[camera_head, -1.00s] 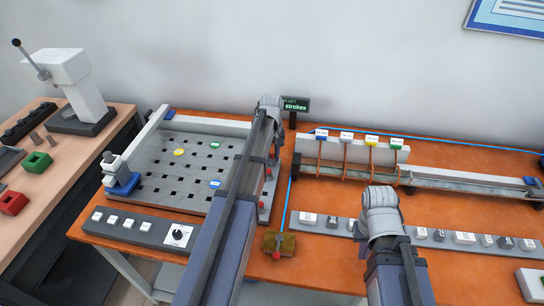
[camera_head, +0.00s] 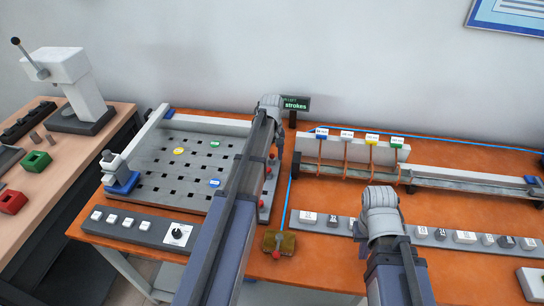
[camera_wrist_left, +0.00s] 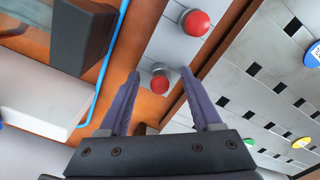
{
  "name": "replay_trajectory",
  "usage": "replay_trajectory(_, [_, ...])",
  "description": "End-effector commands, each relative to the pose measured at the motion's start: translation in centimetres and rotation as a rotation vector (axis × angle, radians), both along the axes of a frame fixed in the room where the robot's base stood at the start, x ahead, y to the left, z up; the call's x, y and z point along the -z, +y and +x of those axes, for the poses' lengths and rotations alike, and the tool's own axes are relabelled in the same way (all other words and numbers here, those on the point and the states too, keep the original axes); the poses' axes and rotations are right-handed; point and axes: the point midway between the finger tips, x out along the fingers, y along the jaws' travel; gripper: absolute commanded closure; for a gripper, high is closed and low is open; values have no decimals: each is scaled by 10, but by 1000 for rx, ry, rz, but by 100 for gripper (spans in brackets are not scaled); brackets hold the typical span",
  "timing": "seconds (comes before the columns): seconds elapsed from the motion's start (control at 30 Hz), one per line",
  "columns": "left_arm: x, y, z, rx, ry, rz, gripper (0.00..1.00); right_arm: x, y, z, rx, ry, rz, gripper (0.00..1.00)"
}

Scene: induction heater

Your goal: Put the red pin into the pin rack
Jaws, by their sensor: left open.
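Red round-headed pins stand on a light grey strip beside the perforated plate (camera_head: 150,185). In the left wrist view, one red pin (camera_wrist_left: 160,85) shows between my left fingertips and another red pin (camera_wrist_left: 195,22) stands farther up. My left gripper (camera_wrist_left: 161,73) is open, with a finger on each side of the nearer pin; I cannot tell whether they touch it. In the head view my left arm covers part of the strip. Another red-topped piece (camera_head: 275,255) sits at a mustard block. I cannot tell which part is the pin rack. My right gripper's fingers are hidden behind its wrist.
A rail with colour-tagged coils (camera_head: 345,150) stands at the back right. A grey strip of labelled blocks (camera_head: 465,238) crosses the right front. A button panel (camera_head: 130,227) lies at front left. A blue line (camera_head: 287,200) runs right of my left arm.

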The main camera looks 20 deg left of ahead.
Motion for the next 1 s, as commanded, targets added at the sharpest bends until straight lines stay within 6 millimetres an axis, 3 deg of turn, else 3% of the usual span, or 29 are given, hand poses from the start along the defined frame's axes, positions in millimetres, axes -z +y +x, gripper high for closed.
replay_trajectory(0.33, [-11,0,0,0,0,0,34,-11,0,0,0,0,0,100])
replay_trajectory(0.8, [-70,0,0,0,0,0,34,-70,0,0,0,0,0,100])
replay_trajectory(1.0, [-79,0,0,0,0,0,34,-79,0,0,0,0,0,100])
